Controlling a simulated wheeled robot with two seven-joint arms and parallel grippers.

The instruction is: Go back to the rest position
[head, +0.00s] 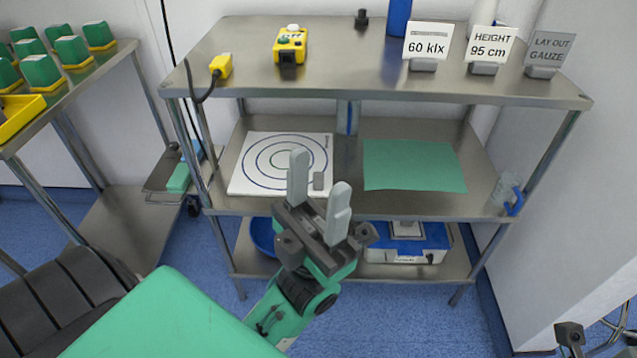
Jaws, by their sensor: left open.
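My left gripper (320,178) stands in the middle of the view, its two pale grey fingers pointing up and apart. It is open, with nothing between the fingers. Its green and dark grey arm comes in from the lower left. The gripper appears in front of the steel shelf unit (345,205) and covers part of its middle shelf. I cannot tell how far it is from the shelf edge.
The top shelf holds a yellow device (291,45), a yellow plug (221,66) and sign cards (427,42). Below lie a white target sheet (255,150), a green cloth (412,165) and a clear jug (507,190). A side table (75,75) with green-and-yellow blocks stands left. Blue floor (420,320) shows in front.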

